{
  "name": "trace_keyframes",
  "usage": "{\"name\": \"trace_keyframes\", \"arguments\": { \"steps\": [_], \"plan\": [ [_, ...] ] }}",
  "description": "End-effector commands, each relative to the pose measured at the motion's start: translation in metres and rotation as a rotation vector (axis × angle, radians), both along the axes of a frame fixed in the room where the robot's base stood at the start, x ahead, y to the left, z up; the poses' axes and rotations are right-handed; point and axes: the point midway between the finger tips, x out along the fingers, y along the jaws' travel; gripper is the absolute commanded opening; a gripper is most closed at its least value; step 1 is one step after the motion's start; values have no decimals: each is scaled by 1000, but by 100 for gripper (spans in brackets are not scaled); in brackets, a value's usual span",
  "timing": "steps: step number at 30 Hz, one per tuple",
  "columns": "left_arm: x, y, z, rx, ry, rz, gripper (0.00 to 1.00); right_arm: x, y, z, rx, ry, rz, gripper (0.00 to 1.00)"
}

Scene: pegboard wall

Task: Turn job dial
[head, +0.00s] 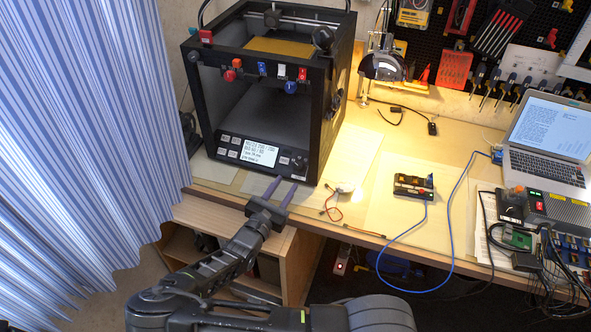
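The black 3D printer (205,100) stands on the workbench, with a lit screen (259,152) on its front panel. A small round dark dial (298,163) sits on that panel, right of the screen; its marking is too small to read. My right gripper (287,183) is in front of and below the panel, its two purple fingers pointing toward it. The fingers are apart with nothing between them. They appear clear of the dial, just short of the printer's lower front edge. My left gripper is not in view.
A blue striped curtain (85,130) hangs at the left. Thin cables (333,205) lie on the bench right of my gripper. A small black switch box (413,187), a desk lamp (383,65) and a laptop (545,145) stand further right. Open air lies before the printer.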

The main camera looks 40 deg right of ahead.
Motion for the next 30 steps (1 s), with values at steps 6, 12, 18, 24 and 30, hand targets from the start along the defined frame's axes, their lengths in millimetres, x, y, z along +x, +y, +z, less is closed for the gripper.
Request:
{"name": "trace_keyframes", "arguments": {
  "steps": [6,12,18,24,30],
  "plan": [
    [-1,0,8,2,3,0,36,13,-25,2,-2,2,-2,36],
    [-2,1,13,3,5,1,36,27,-52,1,-2,1,-1,36],
    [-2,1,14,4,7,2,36,34,-63,0,0,1,0,36],
    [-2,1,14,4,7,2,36,35,-64,0,0,1,0,36],
    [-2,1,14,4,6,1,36,34,-63,0,0,1,0,23]
  ]
}}
